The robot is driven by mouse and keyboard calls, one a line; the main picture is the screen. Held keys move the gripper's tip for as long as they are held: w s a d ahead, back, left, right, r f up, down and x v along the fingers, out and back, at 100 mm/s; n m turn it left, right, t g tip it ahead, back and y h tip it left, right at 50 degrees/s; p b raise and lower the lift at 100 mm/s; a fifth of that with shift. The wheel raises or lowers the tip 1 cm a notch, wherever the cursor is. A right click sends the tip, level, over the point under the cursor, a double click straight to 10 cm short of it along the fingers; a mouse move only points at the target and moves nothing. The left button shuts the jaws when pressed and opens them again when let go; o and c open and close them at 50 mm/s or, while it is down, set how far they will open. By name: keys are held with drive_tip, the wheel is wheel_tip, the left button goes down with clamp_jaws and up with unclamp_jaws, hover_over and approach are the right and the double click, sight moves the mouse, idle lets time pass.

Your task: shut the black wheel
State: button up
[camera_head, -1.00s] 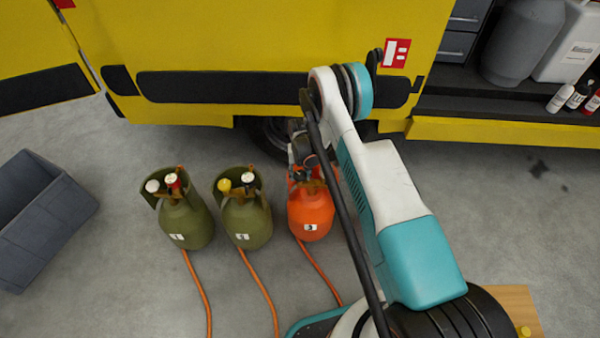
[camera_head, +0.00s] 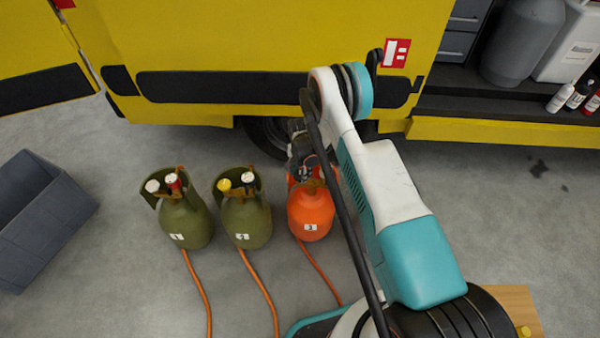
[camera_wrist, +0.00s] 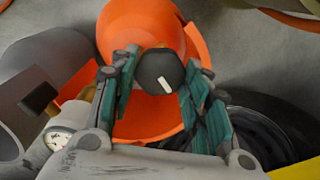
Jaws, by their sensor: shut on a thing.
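The orange gas cylinder (camera_head: 310,212), labelled 3, stands upright on the floor, and its hose runs toward the front. In the wrist view its orange body and collar (camera_wrist: 140,25) surround the black wheel (camera_wrist: 158,73), which has a white mark on its top. My gripper (camera_wrist: 162,62) has its teal-padded fingers on either side of this wheel and is shut on it. In the head view my gripper (camera_head: 302,168) is above the orange cylinder and hides the wheel.
Green cylinder 1 (camera_head: 185,220), with a white and a red wheel, stands further left. A yellow vehicle (camera_head: 230,40) is close behind the cylinders. A grey bin (camera_head: 45,220) is at the left. A round gauge (camera_wrist: 58,139) shows near my fingers.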

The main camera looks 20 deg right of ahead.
sight(300, 174)
drive_tip(key=shift+m, duration=0.5)
drive_tip(key=o, duration=1.1)
wheel_tip(300, 174, up, 12)
drive_tip(key=shift+f, duration=0.1)
idle(0.4)
